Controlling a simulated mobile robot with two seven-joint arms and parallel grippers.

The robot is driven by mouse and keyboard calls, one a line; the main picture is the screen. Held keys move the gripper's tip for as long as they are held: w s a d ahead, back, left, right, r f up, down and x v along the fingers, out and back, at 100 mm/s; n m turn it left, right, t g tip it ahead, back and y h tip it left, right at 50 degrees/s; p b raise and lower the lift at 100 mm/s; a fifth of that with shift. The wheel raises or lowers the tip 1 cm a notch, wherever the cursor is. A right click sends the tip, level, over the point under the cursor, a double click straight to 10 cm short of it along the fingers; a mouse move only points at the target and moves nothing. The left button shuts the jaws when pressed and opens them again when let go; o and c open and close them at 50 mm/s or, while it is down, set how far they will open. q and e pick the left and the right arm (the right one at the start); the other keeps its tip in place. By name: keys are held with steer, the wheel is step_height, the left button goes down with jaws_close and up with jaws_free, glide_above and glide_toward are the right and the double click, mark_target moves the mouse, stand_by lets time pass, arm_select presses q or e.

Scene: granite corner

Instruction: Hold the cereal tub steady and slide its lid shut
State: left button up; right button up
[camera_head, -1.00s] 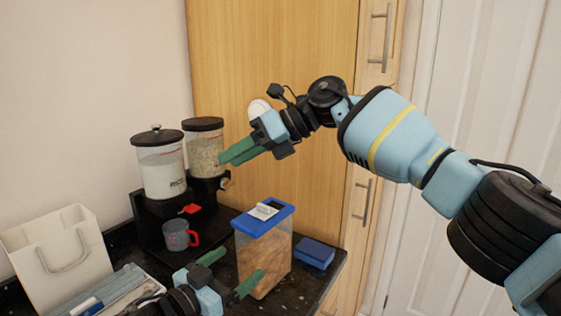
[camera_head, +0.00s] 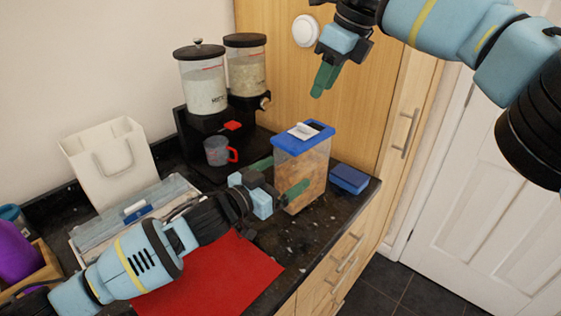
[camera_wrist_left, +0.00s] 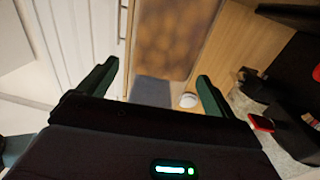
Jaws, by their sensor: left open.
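The cereal tub (camera_head: 308,172) stands upright on the dark counter, clear-walled with brown cereal inside. Its blue lid (camera_head: 290,146) has a white piece (camera_head: 303,131) on top and a dark gap at its right end. My left gripper (camera_head: 278,176) is open at the tub's left side, one finger toward the front and one behind. In the left wrist view the tub (camera_wrist_left: 172,38) lies ahead, between the open fingers (camera_wrist_left: 157,80). Contact cannot be seen. My right gripper (camera_head: 323,80) is above the lid, apart from it, its fingers close together and empty.
A blue box (camera_head: 349,179) sits right of the tub near the counter edge. Behind and left are a cereal dispenser (camera_head: 203,85) and a measuring cup (camera_head: 217,151). A white bag (camera_head: 110,160), a tray (camera_head: 78,246) and a red mat (camera_head: 215,275) lie at left and front.

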arm_select(q)
steer(key=shift+x, duration=2.25)
steer(key=c, duration=1.4)
arm_select(e)
steer(key=shift+c, duration=0.3)
steer(key=shift+a+n, duration=0.1)
steer(key=shift+n, duration=0.2)
steer(key=c, duration=0.5)
steer(key=shift+s+a+n, duration=0.15)
steer(key=shift+s+n, duration=0.05)
steer(key=shift+n, duration=0.4)
steer(key=shift+c, duration=1.1)
steer(key=n, duration=0.2)
steer(key=s+a+n+h, duration=0.1)
steer(key=n, duration=0.1)
steer(key=n+t, duration=0.1)
steer(key=shift+s+a+f+n+h, duration=0.15)
steer(key=shift+s+a+n+h, duration=0.15)
steer(key=shift+a+n, duration=0.1)
jaws_close()
steer(key=s+a+n+t+h, duration=0.1)
steer(key=s+n, duration=0.3)
steer(key=n, duration=0.8)
steer(key=s+a+n+t+h, duration=0.1)
steer(key=s+a+n+t, duration=0.2)
steer(key=n, duration=0.9)
steer(key=shift+s+a+f+n+t, duration=0.3)
steer(key=shift+s+a, duration=0.25)
steer(key=shift+a, duration=0.15)
